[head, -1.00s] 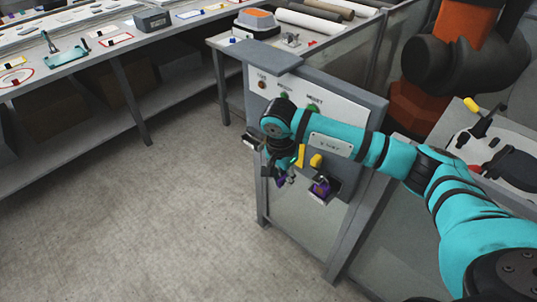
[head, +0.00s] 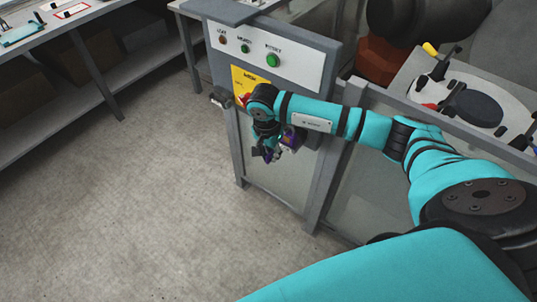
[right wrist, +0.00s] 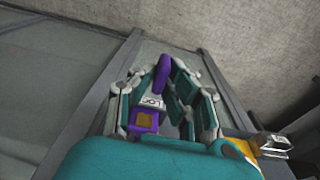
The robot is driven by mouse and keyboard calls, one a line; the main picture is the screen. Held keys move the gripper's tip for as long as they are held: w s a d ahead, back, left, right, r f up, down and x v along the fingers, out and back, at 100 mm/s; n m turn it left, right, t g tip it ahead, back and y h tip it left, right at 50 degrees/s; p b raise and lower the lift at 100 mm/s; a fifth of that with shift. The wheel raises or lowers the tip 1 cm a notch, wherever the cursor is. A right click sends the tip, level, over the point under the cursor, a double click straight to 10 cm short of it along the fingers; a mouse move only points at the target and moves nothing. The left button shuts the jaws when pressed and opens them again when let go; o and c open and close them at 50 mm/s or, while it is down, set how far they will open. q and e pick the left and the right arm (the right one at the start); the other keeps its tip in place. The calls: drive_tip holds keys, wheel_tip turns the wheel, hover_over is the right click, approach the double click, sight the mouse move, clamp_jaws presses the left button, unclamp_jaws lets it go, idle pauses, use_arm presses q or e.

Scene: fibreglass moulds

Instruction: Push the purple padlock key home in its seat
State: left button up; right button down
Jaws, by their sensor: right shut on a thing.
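My right gripper (head: 268,154) hangs in front of the grey control cabinet's front, near its right side. In the right wrist view, the gripper (right wrist: 158,86) is shut on the purple padlock key (right wrist: 162,74), which stands up between its teal fingers. A purple block with a yellow face (right wrist: 145,120), which looks like the seat, lies close to the key with a white lettered label beside it. In the head view, the purple seat (head: 293,137) shows just right of the gripper, partly hidden by the wrist. I cannot tell whether key and seat touch. My left gripper is out of view.
The cabinet (head: 216,75) has a white panel with small lamps or buttons, including a green one (head: 273,60), and a yellow plate (head: 243,82) behind my wrist. A workbench (head: 60,30) stands at upper left. The floor at left is clear.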

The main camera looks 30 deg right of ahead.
drive_tip(key=shift+w+d, duration=0.35)
drive_tip(key=shift+d, duration=0.5)
drive_tip(key=shift+w+d+b, duration=0.2)
drive_tip(key=shift+w+d, duration=0.1)
drive_tip(key=shift+d, duration=0.4)
drive_tip(key=shift+w+d+b, duration=0.2)
drive_tip(key=shift+w+d, duration=0.1)
drive_tip(key=shift+d, duration=0.4)
drive_tip(key=shift+b, duration=0.55)
idle(0.4)
drive_tip(key=shift+w+d+b, duration=0.2)
drive_tip(key=shift+d+b, duration=0.1)
drive_tip(key=shift+d, duration=0.25)
idle(0.4)
